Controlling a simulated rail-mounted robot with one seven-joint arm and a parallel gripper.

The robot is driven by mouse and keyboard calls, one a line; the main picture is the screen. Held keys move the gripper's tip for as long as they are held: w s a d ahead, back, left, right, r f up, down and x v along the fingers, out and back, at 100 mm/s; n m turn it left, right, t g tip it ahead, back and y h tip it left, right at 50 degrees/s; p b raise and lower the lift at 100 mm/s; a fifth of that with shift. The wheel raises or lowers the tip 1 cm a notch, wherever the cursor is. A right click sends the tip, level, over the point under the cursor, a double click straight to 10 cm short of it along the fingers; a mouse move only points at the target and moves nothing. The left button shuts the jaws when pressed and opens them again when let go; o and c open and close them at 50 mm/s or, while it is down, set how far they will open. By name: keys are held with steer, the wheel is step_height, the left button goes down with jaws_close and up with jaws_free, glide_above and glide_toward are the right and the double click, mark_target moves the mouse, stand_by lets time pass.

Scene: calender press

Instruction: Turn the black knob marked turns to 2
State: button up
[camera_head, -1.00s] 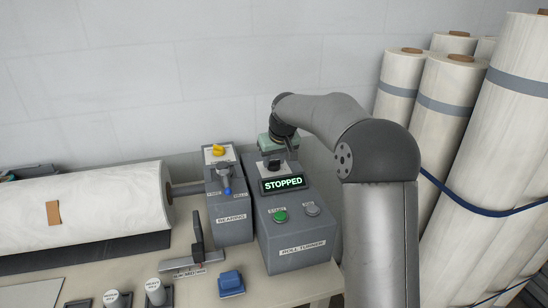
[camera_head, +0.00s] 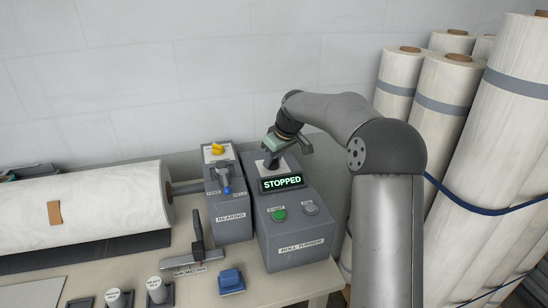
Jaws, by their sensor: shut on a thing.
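My gripper (camera_head: 271,158) is at the top of the grey roll turner box (camera_head: 300,228), pointing down over a pale plate (camera_head: 287,167) behind the display. It is shut on the black knob there. The fingers and the hand hide most of the knob, and its pointer and marks cannot be read.
On the box front are a green start button (camera_head: 279,214) and a grey button (camera_head: 311,208). The bearing box (camera_head: 232,215), with a yellow knob (camera_head: 217,149) and a blue-tipped lever (camera_head: 226,190), stands close on the left. Tall wrapped rolls (camera_head: 440,120) stand on the right.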

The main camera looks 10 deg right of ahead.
steer(key=shift+r, duration=0.1)
steer(key=o, duration=1)
steer(key=b+v, duration=0.1)
steer(key=v, duration=1.6)
steer(key=shift+r, duration=0.2)
steer(key=s+a+f+m+g+h, duration=0.1)
steer(key=s+f+m, duration=0.1)
steer(key=s+f, duration=0.5)
steer(key=s+a+f+m+g, duration=0.1)
steer(key=s+f, duration=0.6)
steer(key=s, duration=1.1)
steer(key=s+a+f+m+g+h, duration=0.1)
steer(key=s+f+m, duration=0.3)
steer(key=s+f, duration=0.4)
steer(key=s+a, duration=0.1)
steer(key=s, duration=0.4)
steer(key=shift+h, duration=0.3)
